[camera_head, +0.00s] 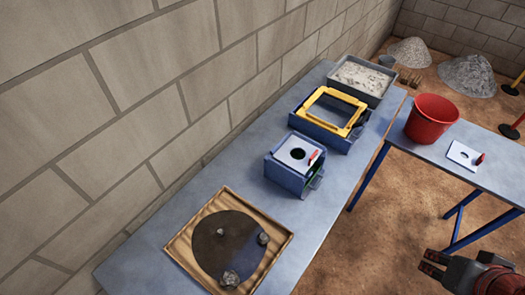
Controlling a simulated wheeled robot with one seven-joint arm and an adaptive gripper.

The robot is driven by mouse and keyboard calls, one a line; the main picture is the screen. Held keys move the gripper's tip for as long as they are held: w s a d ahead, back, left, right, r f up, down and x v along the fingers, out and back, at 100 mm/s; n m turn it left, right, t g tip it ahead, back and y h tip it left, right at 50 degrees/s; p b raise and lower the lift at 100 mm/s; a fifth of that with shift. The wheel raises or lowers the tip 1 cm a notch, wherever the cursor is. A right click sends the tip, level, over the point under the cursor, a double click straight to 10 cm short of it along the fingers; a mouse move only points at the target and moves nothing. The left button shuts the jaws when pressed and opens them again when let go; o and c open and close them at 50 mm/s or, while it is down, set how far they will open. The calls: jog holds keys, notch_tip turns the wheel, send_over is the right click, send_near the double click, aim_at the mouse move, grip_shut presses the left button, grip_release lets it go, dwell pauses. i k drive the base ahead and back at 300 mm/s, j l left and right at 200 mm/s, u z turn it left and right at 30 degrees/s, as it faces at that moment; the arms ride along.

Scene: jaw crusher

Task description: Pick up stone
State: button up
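Three grey stones lie on a round dark plate inside a shallow wooden tray (183,249) at the near end of the long grey table. The largest-looking stone (229,278) is near the tray's front edge. Another stone (263,239) is at the right of the plate. A small stone (221,231) is near the middle. My gripper (432,264) is at the lower right, well to the right of the tray and apart from every stone. It is seen small and side-on, so its finger opening is unclear.
Behind the tray on the long table (235,165) stand a blue box machine (288,178), a yellow-framed box (343,127) and a grey bin of pale gravel (362,76). A second table at right holds a red bucket (431,119) and a white plate (463,155). A block wall borders the left.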

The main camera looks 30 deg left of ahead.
aim_at(220, 232)
jog(key=u, duration=2.25)
